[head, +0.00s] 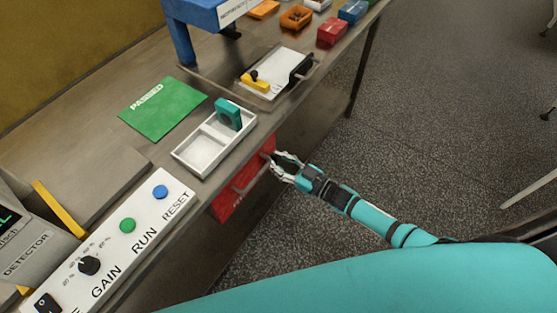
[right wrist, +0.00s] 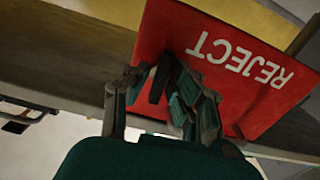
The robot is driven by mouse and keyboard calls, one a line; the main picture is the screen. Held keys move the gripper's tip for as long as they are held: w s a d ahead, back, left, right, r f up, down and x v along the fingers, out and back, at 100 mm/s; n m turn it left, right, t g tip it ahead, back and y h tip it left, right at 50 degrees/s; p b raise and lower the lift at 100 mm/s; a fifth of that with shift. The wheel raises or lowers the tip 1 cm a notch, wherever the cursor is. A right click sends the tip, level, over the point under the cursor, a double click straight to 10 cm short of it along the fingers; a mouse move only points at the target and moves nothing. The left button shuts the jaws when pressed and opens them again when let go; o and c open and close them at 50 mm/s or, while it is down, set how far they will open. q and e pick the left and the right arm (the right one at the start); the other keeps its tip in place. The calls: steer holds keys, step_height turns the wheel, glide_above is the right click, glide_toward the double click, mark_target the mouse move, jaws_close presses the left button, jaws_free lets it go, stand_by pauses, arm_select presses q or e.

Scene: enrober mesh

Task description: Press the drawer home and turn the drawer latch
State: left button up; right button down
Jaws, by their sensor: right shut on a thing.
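The red drawer (head: 226,205) sits under the front edge of the steel table. Its front fills much of the right wrist view (right wrist: 255,40), where the word REJECT shows upside down. A grey bar handle (head: 249,180) stands out from the drawer front. I cannot clearly make out the drawer latch. My left gripper is not in view.
A white two-part tray (head: 203,153) with a teal block (head: 228,115) stands above the drawer. A button panel (head: 110,255), a green PASSED mat (head: 160,108) and a white plate with a yellow-handled part (head: 276,72) are on the table. Open floor lies to the right.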

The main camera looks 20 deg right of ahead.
stand_by(0.5)
steer(key=c, duration=1.4)
jaws_free()
steer(key=shift+o, duration=0.2)
steer(key=shift+s, duration=0.1)
steer(key=v, duration=1.1)
steer(key=shift+s+d, duration=0.3)
